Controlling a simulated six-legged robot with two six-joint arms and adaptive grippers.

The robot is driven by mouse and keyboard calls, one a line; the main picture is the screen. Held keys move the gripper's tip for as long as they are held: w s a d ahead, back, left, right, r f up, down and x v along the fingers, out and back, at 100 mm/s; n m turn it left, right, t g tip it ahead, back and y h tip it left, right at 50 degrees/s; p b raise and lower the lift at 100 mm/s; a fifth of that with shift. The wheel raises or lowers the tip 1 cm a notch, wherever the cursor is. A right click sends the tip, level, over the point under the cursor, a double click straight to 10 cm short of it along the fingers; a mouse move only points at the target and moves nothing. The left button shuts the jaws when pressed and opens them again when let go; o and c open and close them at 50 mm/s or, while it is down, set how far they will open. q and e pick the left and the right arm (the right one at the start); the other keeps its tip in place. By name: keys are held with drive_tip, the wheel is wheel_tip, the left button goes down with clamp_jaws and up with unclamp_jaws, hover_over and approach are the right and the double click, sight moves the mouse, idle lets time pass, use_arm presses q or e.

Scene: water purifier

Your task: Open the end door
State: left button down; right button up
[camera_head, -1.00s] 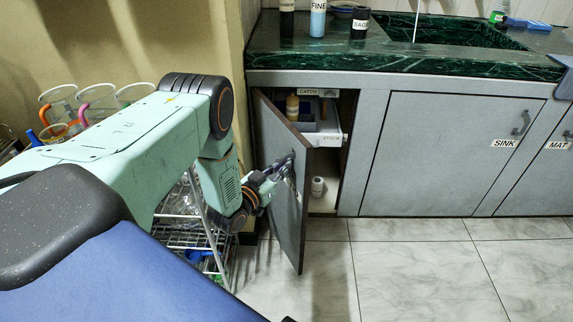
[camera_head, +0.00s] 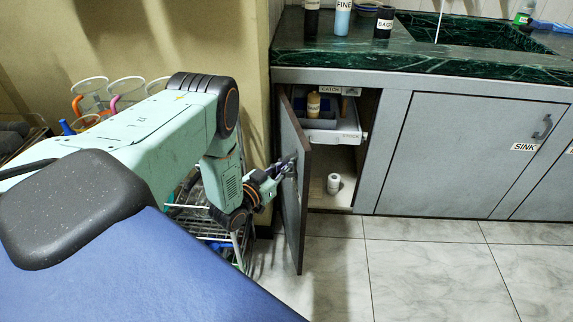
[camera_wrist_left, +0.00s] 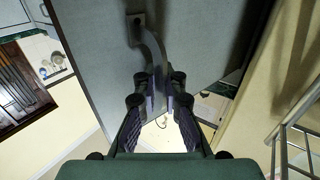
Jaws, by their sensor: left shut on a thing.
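The end door (camera_head: 291,215) is a grey panel with a dark edge at the left end of the cabinet. It stands swung well open, and the cabinet inside shows to its right. My left gripper (camera_head: 290,165) is at the door's outer face, shut on the door handle. In the left wrist view the curved handle (camera_wrist_left: 150,45) runs down from its mount on the door (camera_wrist_left: 95,50) to between the fingers of my left gripper (camera_wrist_left: 160,92). My right gripper is not in view.
Inside the cabinet are a white drawer (camera_head: 335,132) with bottles and a small white cylinder (camera_head: 334,183). The sink door (camera_head: 455,150) is shut. A wire rack (camera_head: 215,225) stands left of the end door, close to my arm. The tiled floor (camera_head: 420,265) in front is clear.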

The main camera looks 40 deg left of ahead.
use_arm(q)
drive_tip(key=shift+s+d+f, duration=0.2)
drive_tip(key=shift+d+f, duration=0.05)
drive_tip(key=shift+f, duration=0.05)
drive_tip(key=c, duration=1.7)
unclamp_jaws()
drive_tip(key=shift+r, duration=0.1)
drive_tip(key=shift+c, duration=0.2)
drive_tip(key=shift+r, duration=0.1)
drive_tip(key=shift+a, duration=0.15)
drive_tip(key=s, duration=1.2)
drive_tip(key=shift+a, duration=0.35)
